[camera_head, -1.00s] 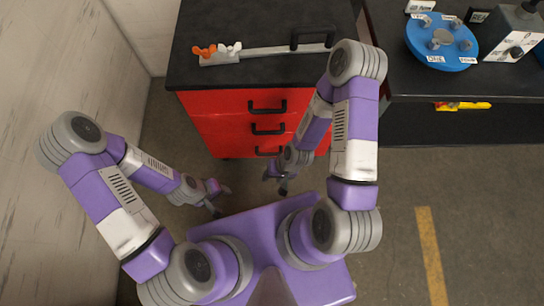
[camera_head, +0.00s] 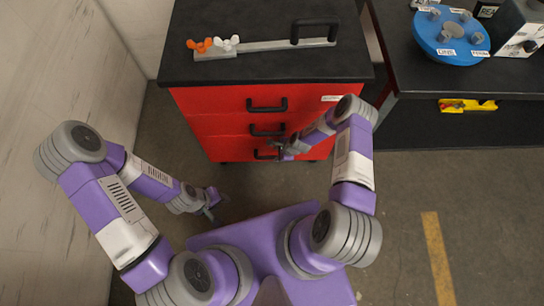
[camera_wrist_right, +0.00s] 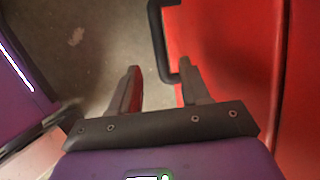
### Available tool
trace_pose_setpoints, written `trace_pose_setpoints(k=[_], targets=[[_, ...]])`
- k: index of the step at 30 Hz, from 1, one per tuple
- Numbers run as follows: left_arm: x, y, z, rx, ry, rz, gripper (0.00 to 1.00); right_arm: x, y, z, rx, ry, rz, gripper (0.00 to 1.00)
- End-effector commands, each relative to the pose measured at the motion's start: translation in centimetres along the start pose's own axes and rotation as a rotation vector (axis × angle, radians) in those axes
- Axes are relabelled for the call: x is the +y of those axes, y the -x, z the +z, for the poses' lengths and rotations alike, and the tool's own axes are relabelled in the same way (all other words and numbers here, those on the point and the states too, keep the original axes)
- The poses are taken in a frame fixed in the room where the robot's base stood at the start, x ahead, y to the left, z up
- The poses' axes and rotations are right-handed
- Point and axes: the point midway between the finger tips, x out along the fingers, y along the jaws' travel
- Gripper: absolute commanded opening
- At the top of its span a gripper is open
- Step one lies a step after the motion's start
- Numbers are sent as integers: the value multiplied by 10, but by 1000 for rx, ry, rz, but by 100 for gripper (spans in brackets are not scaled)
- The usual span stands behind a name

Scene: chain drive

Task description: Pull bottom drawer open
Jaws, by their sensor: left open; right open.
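The red cabinet (camera_head: 215,122) has three drawer fronts, each with a black handle, and all look shut. The bottom drawer's handle (camera_head: 263,155) is lowest on the front. My right gripper (camera_head: 280,149) is open beside that handle's right end and partly hides it. In the right wrist view, its two fingers (camera_wrist_right: 160,82) are apart, and a black handle (camera_wrist_right: 156,40) on a red face lies just ahead, its near end between the fingertips' lines. I cannot tell whether they touch. My left gripper (camera_head: 214,203) is open and empty above the floor, left of my base.
The cabinet's black top (camera_head: 270,66) carries a grey bar with a black handle and orange and white wing pieces. A black bench (camera_head: 420,82) with a blue disc (camera_head: 450,50) stands right. A pale wall is at left. Floor before the cabinet is clear.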

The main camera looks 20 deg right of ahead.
Motion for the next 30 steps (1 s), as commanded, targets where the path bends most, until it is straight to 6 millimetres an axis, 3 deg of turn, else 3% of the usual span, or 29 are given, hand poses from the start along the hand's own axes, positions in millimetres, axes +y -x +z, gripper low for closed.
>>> trace_pose_setpoints(k=[6,12,23,30], targets=[[-7,-18,-1,0,0,0,42,2,-39,-1,0,5,1,46],[-11,-28,-1,0,0,0,42,1,-62,0,0,6,1,46],[-11,-30,-1,0,0,0,42,1,-67,0,0,6,1,46],[-11,-30,-1,0,0,0,42,1,-67,0,0,6,1,13]])
